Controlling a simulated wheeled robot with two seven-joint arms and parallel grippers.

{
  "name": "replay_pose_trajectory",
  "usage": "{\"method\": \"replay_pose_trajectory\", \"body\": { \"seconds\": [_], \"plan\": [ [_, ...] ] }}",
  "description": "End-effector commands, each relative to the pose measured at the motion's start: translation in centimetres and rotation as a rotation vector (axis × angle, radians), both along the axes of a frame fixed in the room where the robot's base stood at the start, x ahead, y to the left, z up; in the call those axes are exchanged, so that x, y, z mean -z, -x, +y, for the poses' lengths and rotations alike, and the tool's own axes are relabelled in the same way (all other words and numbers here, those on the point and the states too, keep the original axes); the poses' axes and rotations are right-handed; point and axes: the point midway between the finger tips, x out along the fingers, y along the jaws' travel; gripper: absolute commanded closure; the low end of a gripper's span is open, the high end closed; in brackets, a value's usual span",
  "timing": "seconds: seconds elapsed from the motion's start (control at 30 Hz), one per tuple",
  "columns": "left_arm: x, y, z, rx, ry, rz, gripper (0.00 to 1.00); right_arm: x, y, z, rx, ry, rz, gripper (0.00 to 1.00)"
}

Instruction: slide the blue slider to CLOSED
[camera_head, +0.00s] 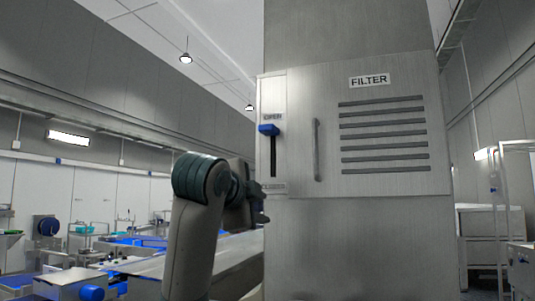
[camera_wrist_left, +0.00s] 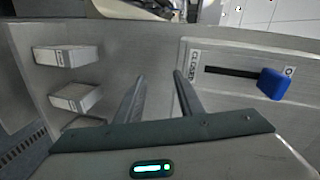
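The blue slider (camera_head: 268,129) sits near the top of a vertical dark slot on the left side of the grey filter cabinet (camera_head: 362,215), just under the OPEN label (camera_head: 272,117). The CLOSED label (camera_head: 273,188) is at the slot's lower end. In the left wrist view the slider (camera_wrist_left: 273,83) is at the right end of the slot, away from the CLOSED label (camera_wrist_left: 194,70). My left gripper (camera_head: 261,206) is below the slider, near the cabinet's left edge. Its two fingers (camera_wrist_left: 160,74) are apart with nothing between them, and apart from the slider. My right gripper is out of view.
A vertical handle (camera_head: 317,150) stands out right of the slot, beside the FILTER label (camera_head: 369,80) and several dark vents. Pale boxy parts (camera_wrist_left: 66,56) show at left in the wrist view. Blue and grey equipment (camera_head: 75,285) stands at the lower left.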

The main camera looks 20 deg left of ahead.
Motion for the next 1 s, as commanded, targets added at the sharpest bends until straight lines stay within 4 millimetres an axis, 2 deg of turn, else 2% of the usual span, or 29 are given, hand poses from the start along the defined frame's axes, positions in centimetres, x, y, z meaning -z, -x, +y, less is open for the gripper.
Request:
{"method": "replay_pose_trajectory", "body": {
  "seconds": [0.03,0.2,0.3,0.4,0.5,0.6,1.0],
  "plan": [
    [-3.0,1.2,0.1,0.003,-0.024,-0.031,0.66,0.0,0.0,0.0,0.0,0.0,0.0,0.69],
    [-11.1,5.2,0.4,0.012,-0.108,-0.116,0.66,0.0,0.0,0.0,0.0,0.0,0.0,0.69],
    [-14.8,7.5,0.5,0.016,-0.151,-0.154,0.66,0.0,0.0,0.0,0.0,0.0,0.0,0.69],
    [-17.3,9.4,0.6,0.018,-0.182,-0.183,0.66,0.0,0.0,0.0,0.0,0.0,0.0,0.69],
    [-18.8,10.5,0.7,0.017,-0.201,-0.199,0.66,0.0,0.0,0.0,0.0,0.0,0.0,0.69],
    [-19.3,10.9,0.7,0.017,-0.209,-0.204,0.66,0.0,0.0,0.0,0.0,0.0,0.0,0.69],
    [-19.4,10.8,0.7,0.017,-0.209,-0.204,0.66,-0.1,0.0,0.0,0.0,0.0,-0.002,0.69]
  ]
}}
